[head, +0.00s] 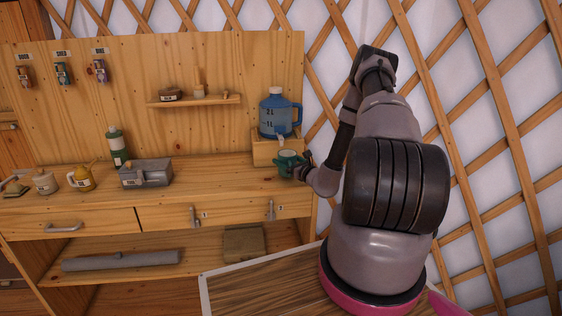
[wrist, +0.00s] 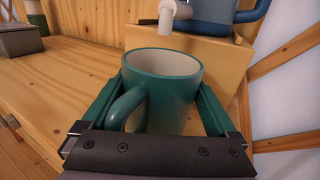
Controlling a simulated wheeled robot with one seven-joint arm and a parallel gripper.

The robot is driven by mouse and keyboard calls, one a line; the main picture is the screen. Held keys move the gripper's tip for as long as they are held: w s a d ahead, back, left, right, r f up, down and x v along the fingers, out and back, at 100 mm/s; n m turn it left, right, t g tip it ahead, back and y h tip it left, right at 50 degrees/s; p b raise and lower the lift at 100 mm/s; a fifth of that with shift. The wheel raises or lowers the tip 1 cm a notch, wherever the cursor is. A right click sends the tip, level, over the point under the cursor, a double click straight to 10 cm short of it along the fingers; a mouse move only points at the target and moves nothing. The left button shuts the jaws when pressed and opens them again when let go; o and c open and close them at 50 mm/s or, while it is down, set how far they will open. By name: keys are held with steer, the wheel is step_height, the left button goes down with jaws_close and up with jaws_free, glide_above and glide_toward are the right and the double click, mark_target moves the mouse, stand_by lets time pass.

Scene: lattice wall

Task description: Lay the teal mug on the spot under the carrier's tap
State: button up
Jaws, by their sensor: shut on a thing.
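The teal mug (wrist: 165,85) is upright between the two teal fingers of my gripper (wrist: 165,112), with its handle toward the lower left of the wrist view. My gripper is shut on it. In the head view the mug (head: 287,157) is at the right end of the bench top, with my gripper (head: 298,168) at its right. The blue carrier (head: 278,114) stands on a wooden block (head: 268,151). Its pale tap (wrist: 173,14) shows just behind and above the mug's rim in the wrist view. I cannot tell whether the mug touches the bench.
A small shelf (head: 195,101) is on the back board. The bench between the grey box and the mug is clear.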

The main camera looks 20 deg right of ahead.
steer(key=x, duration=0.4)
steer(key=shift+f, duration=0.75)
steer(key=shift+f, duration=0.1)
steer(key=o, duration=1.3)
